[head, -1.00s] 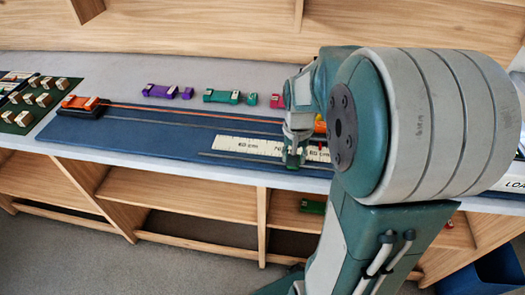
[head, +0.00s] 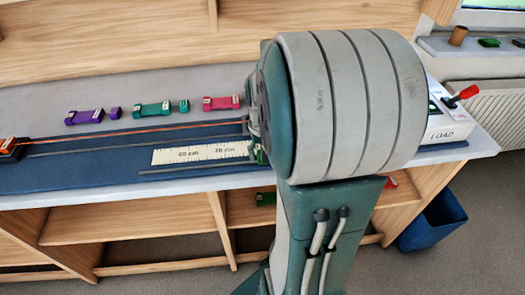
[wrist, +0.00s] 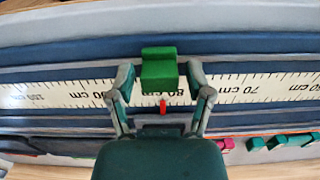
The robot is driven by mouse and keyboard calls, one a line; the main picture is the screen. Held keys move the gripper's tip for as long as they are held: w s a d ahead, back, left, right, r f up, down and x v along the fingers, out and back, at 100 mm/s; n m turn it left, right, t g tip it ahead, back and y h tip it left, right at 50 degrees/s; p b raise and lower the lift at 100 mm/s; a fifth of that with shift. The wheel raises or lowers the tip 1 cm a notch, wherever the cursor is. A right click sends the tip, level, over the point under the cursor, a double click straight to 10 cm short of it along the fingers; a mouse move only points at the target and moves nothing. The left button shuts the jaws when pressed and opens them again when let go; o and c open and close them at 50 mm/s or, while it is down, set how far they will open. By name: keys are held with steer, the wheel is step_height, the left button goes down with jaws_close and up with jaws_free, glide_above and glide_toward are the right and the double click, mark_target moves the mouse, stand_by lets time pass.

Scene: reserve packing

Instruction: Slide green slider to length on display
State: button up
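In the wrist view the green slider (wrist: 158,68) sits on a track along the white ruler (wrist: 72,93). A small red pointer (wrist: 163,106) lies just below it, between the 90 cm and 80 cm labels and nearer 80. My gripper (wrist: 160,72) is open, one finger on each side of the green slider, with a small gap on both sides. In the head view the ruler (head: 200,153) shows its 60 and 70 cm labels. My arm hides most of the gripper and the green slider there. I see no readable length display.
Purple (head: 85,117), green (head: 151,110) and pink (head: 221,103) blocks lie behind the blue board (head: 60,172). A white box marked LOAD with a red lever (head: 463,96) stands at the right. A blue bin (head: 433,218) is on the floor.

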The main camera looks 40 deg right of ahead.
steer(key=shift+r, duration=0.1)
step_height(320, 180, up, 12)
stand_by(0.7)
steer(key=shift+w, duration=0.1)
steer(key=s+a+n+t, duration=0.3)
steer(key=a, duration=0.7)
steer(key=s+a+n+t, duration=0.2)
steer(key=s+a+n, duration=0.1)
steer(key=a, duration=0.7)
steer(key=shift+s+r+n+t, duration=0.25)
steer(key=shift+n+t, duration=0.15)
steer(key=shift+n, duration=0.1)
